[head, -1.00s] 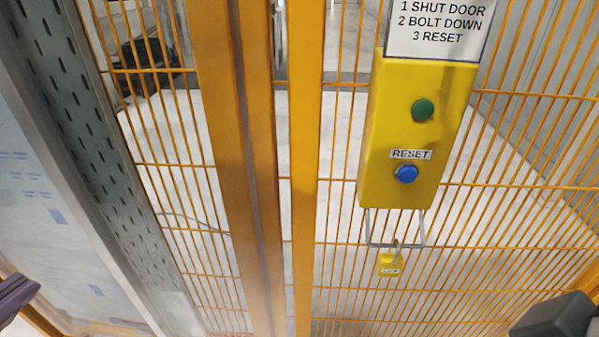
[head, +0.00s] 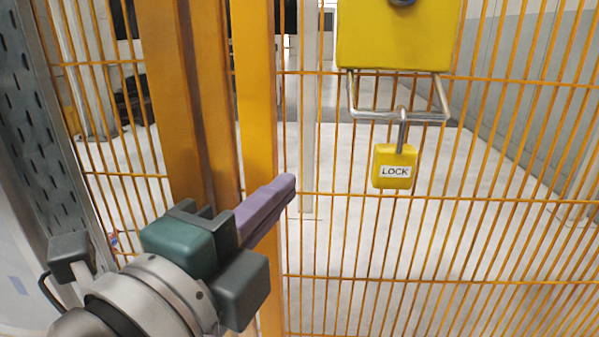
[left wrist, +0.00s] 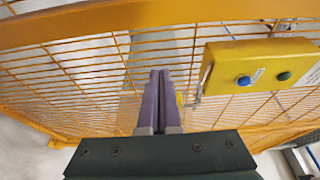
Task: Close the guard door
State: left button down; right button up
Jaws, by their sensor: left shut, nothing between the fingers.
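The orange mesh guard (head: 400,280) stands upright in front of me, with a narrow orange upright (head: 255,100) beside a wider orange post (head: 175,120). I cannot tell which part is the door, or whether a gap lies between the uprights. My left gripper (head: 288,185) is shut and empty, its purple fingers together in front of the narrow upright. I cannot tell whether they touch it. In the left wrist view the shut fingers (left wrist: 158,76) point at the mesh, below an orange frame bar (left wrist: 130,20). My right gripper is out of view.
A yellow box (head: 392,38) hangs right of the uprights; its blue and green buttons show in the left wrist view. A yellow padlock (head: 394,168) labelled LOCK hangs from its metal loop. A grey slotted upright (head: 22,110) stands at the left. Pale floor lies behind the mesh.

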aim_at(276, 158)
pick_arm(q)
jog(key=w, duration=0.8)
jog(key=shift+w+a+b, duration=0.2)
jog(key=shift+w+b, duration=0.2)
jog(key=shift+b, duration=0.05)
jog(key=shift+a, duration=0.1)
